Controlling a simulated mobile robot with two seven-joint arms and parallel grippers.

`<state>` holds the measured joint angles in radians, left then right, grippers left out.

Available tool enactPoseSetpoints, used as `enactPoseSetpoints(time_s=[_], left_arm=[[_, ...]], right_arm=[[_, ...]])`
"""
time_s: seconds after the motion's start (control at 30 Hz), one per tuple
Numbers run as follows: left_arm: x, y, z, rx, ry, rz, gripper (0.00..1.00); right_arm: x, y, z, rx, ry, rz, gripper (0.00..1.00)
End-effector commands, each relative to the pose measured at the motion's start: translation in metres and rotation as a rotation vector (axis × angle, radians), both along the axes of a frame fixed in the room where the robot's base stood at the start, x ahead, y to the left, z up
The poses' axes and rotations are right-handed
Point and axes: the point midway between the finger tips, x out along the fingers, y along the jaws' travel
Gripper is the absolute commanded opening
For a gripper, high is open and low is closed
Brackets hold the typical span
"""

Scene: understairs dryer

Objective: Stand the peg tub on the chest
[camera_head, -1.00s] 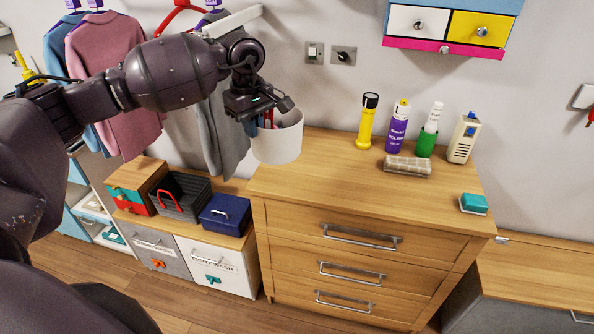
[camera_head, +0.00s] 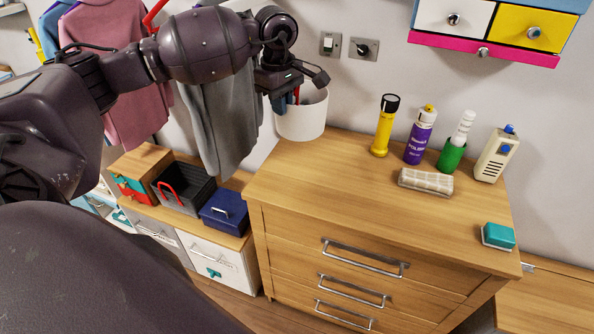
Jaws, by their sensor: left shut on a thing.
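The white peg tub (camera_head: 302,118) hangs from my left gripper (camera_head: 290,92), which is shut on its rim at the back left of the chest. Red and blue bits show inside the tub beside the fingers. The wooden chest of drawers (camera_head: 330,185) stands below and to the right. The tub's base overlaps the chest's back left corner in the picture; I cannot tell whether it touches the top. My right gripper is not in view.
A rolled cloth (camera_head: 425,182) and teal sponge (camera_head: 498,235) lie forward. The chest's left half is clear.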

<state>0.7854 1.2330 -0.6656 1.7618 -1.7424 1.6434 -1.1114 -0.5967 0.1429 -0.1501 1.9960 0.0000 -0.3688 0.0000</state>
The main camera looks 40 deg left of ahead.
Motion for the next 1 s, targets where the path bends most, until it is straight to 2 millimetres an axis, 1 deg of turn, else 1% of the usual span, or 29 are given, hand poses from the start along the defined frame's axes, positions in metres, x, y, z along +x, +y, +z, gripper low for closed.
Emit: enactPoseSetpoints(time_s=[0.03,0.23,0.5,0.6,0.7,0.87,1.0], left_arm=[[-0.001,0.000,-0.010,0.000,0.004,0.000,0.00],[-0.001,0.000,-0.053,-0.001,0.004,0.001,0.00],[-0.001,-0.001,-0.111,-0.002,0.003,0.001,0.00],[-0.001,-0.001,-0.128,-0.002,0.002,0.000,0.00],[0.000,0.000,-0.139,-0.001,0.001,0.000,0.00],[0.000,0.000,-0.148,-0.001,0.000,0.000,0.00],[-0.001,0.000,-0.160,-0.002,0.003,0.000,0.00]], right_arm=[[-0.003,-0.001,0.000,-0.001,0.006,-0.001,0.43],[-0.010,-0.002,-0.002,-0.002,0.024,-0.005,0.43],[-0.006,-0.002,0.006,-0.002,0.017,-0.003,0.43],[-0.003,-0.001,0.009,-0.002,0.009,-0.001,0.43],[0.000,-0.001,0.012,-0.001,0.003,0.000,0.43],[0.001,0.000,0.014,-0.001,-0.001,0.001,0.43],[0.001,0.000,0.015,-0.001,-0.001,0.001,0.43]])
